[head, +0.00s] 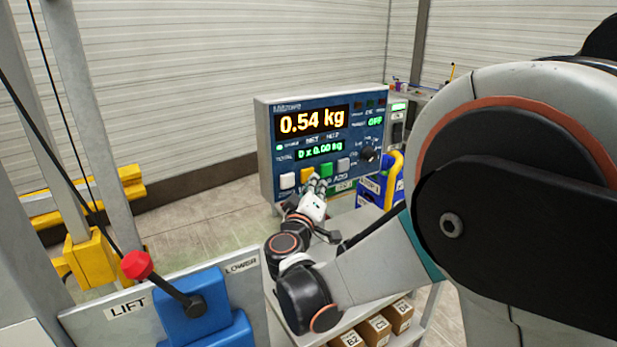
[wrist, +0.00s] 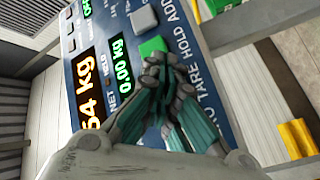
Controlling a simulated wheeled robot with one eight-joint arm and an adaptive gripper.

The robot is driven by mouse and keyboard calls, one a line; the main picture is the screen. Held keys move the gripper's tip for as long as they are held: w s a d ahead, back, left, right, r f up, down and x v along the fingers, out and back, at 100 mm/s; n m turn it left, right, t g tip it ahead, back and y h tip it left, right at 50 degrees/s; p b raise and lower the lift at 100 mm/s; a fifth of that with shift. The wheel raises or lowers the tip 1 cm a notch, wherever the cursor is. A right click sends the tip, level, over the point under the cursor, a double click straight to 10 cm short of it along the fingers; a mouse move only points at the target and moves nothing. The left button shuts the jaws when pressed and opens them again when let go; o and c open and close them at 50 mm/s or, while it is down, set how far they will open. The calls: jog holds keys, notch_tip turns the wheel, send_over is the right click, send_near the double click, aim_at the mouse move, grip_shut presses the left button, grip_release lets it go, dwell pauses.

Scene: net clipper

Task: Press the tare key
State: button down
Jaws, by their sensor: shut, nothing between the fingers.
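The scale's blue panel (head: 267,155) carries a row of keys: white (head: 287,180), yellow (head: 307,174), green (head: 326,170) and grey (head: 343,164). The big display (head: 312,120) reads 0.54 kg. My gripper (head: 316,185) is shut and empty, in front of the panel, just below the yellow and green keys. In the wrist view its fingertips (wrist: 158,78) are beside the green key (wrist: 152,47), over the place by the TARE label (wrist: 205,78). The yellow key is hidden there. I cannot tell whether the fingertips touch a key.
The grey key (wrist: 143,19) is beyond the green one. A dark knob (head: 368,154) sits on the panel's right. A lever with a red ball (head: 137,265) stands at the front left. Boxes (head: 378,328) lie on a low shelf. A yellow-and-blue thing (head: 392,180) stands right of the panel.

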jog(key=shift+w+a, duration=0.25)
jog(key=shift+w, duration=0.1)
dwell(0.4)
jog(key=shift+s+d, duration=0.1)
jog(key=shift+s, duration=0.05)
jog(key=shift+s+d, duration=0.4)
jog(key=shift+s, duration=0.15)
dwell(0.4)
jog(key=s+d, duration=0.1)
jog(key=s, duration=0.1)
jog(key=s+d, duration=0.1)
jog(key=s, duration=0.1)
jog(key=shift+d+b, duration=0.3)
jog(key=shift+d, duration=0.1)
dwell(0.3)
